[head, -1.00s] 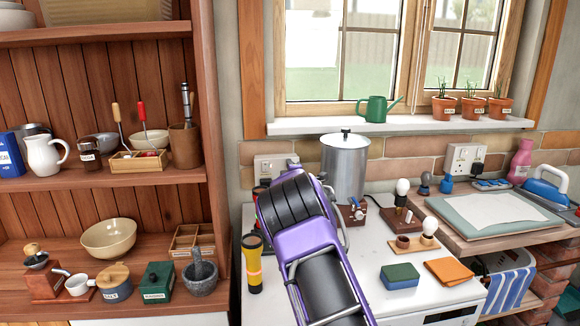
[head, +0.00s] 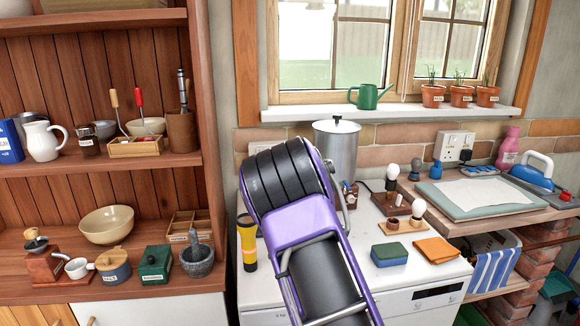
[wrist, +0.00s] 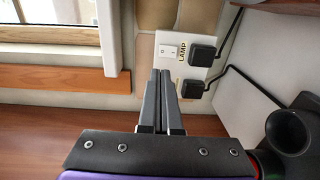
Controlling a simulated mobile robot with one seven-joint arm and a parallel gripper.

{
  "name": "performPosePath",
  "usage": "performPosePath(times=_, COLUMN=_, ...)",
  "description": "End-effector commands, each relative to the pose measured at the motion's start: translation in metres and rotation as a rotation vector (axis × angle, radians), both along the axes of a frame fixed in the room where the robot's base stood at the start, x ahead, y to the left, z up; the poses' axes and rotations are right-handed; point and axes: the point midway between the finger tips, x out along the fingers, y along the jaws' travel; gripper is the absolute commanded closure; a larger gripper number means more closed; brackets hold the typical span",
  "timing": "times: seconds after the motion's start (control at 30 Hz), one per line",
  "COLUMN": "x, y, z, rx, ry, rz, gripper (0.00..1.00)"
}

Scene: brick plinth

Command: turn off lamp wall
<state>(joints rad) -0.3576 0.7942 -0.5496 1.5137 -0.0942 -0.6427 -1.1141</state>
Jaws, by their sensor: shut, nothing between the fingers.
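A pale wall plate (wrist: 181,69) with the printed word LAMP shows in the wrist view. A white rocker switch (wrist: 169,51) marked with small signs sits at its upper left. Two black plugs, an upper plug (wrist: 203,53) and a lower plug (wrist: 191,89), are in the plate, with black cords. My gripper (wrist: 165,73) is shut and empty. Its fingertips appear just below the switch, overlapping the plate's edge; I cannot tell whether they touch it. In the head view my purple and black arm hides my gripper and the wall behind it.
A steel pot (head: 336,150) stands beside my arm, and a yellow torch (head: 247,243) stands left of it. Bulbs on wooden bases, a blue-green sponge (head: 389,254) and an orange cloth (head: 436,250) lie on the right counter. A second socket (head: 455,146) is on the wall.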

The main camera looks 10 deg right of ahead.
Motion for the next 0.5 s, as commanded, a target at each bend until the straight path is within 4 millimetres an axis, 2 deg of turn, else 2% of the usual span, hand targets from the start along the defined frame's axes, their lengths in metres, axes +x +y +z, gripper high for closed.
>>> performPosePath(times=0.2, x=-0.030, y=0.001, z=0.003, rx=0.001, ry=0.000, rz=0.000, gripper=1.00)
performPosePath(times=0.5, x=-0.042, y=0.000, z=0.003, rx=0.001, ry=0.001, rz=0.000, gripper=1.00)
